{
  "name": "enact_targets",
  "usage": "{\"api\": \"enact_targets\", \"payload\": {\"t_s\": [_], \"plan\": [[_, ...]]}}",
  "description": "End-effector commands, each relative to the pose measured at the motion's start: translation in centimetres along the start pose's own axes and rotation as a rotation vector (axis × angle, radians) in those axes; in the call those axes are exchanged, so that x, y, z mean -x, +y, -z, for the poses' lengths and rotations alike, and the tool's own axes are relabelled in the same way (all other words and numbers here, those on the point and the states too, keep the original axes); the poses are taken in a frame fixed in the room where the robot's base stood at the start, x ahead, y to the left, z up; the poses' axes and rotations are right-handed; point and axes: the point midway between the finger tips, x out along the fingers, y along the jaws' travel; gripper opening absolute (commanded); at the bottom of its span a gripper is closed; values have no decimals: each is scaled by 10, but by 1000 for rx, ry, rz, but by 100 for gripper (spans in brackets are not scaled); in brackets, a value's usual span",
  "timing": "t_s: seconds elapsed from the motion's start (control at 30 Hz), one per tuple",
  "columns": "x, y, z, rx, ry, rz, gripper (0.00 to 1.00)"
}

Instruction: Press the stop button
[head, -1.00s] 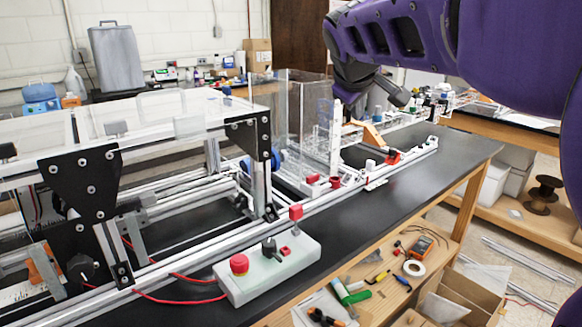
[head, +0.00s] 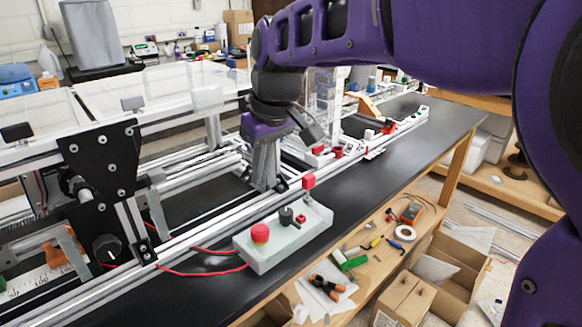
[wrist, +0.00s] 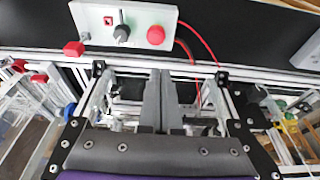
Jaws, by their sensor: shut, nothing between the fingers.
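A white control box (head: 275,254) lies on the black bench top beside the aluminium rails. The round red stop button (head: 260,232) is on its left end, and it also shows in the wrist view (wrist: 156,35). A black knob (head: 286,215) and a small red square button (head: 300,218) are on the same box. My gripper (head: 266,184) points down over the rails, behind the box and apart from the button. In the wrist view my shut, empty fingers (wrist: 160,74) are side by side, just below the red button in the picture.
A red block (head: 308,181) stands up at the box's far right corner. Aluminium rails and a black bracket (head: 102,168) lie left of the box. Red cables (head: 205,271) leave the box's left side. The black bench top (head: 385,165) is clear to the right.

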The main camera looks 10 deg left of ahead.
Motion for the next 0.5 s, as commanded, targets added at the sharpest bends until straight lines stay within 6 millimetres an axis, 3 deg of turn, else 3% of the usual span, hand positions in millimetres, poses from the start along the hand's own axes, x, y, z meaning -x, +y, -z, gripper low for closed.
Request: {"api": "enact_targets", "payload": {"t_s": [0.27,0.5], "plan": [[-15,0,0,0,-2,-1,0],[-63,0,-1,0,-3,0,0]]}}
